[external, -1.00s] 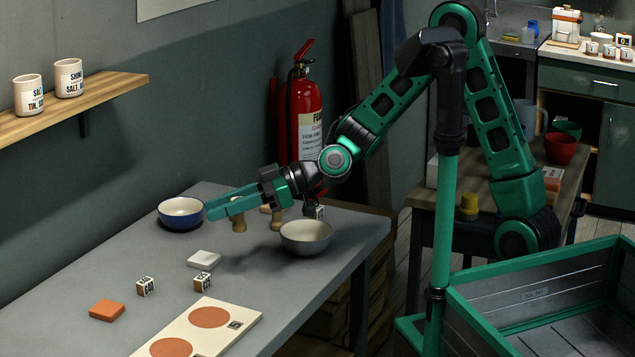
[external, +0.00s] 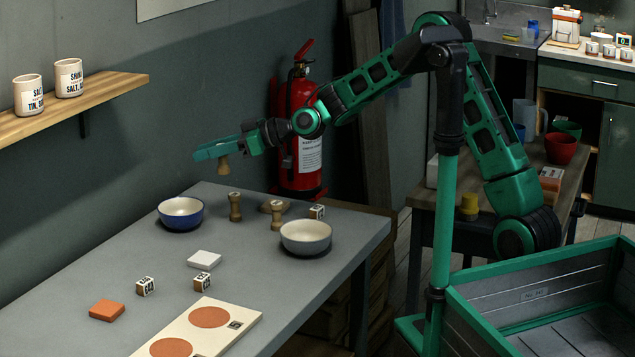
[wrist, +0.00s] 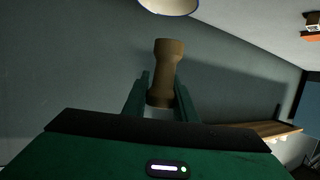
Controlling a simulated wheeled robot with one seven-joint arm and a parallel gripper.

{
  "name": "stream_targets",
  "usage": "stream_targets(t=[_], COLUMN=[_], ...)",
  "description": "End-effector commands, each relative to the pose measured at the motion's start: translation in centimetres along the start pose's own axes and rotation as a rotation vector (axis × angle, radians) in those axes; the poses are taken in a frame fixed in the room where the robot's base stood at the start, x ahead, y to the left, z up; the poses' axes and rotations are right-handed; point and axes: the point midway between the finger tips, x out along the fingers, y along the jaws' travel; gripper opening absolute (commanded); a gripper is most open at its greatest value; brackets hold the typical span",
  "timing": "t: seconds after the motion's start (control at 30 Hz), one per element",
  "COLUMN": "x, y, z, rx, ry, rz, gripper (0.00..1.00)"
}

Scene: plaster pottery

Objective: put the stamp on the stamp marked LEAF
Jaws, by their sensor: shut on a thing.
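My gripper (external: 214,152) is shut on a brown wooden stamp (external: 224,165) and holds it in the air above the back of the table. The stamp hangs upright below the fingers. In the wrist view the same stamp (wrist: 165,70) sits between the two green fingers. Two similar wooden stamps stand upright on the table: one stamp (external: 235,206) beside the blue bowl and another stamp (external: 276,216) beside the grey bowl. No LEAF mark on any stamp can be read. The end face of the held stamp is too small to make out.
A blue bowl (external: 181,216) and a grey bowl (external: 306,241) flank the standing stamps. Small marked cubes, a white tile (external: 204,259), an orange tile (external: 107,310) and a board with orange discs (external: 240,312) lie nearer. The wall is behind.

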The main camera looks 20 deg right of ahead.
Motion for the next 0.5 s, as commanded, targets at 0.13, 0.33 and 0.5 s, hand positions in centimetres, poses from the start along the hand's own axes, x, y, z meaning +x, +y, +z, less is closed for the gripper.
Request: stream_targets(t=[0.13,0.33,0.5], x=[0.2,0.4,0.4], y=[3.0,5.9,6.8], z=[2.1,3.9,4.5], rx=[0.002,0.002,-0.001], ry=[-0.002,-0.001,0.000], rz=[0.002,0.000,-0.001], gripper=[0.04,0.04,0.04])
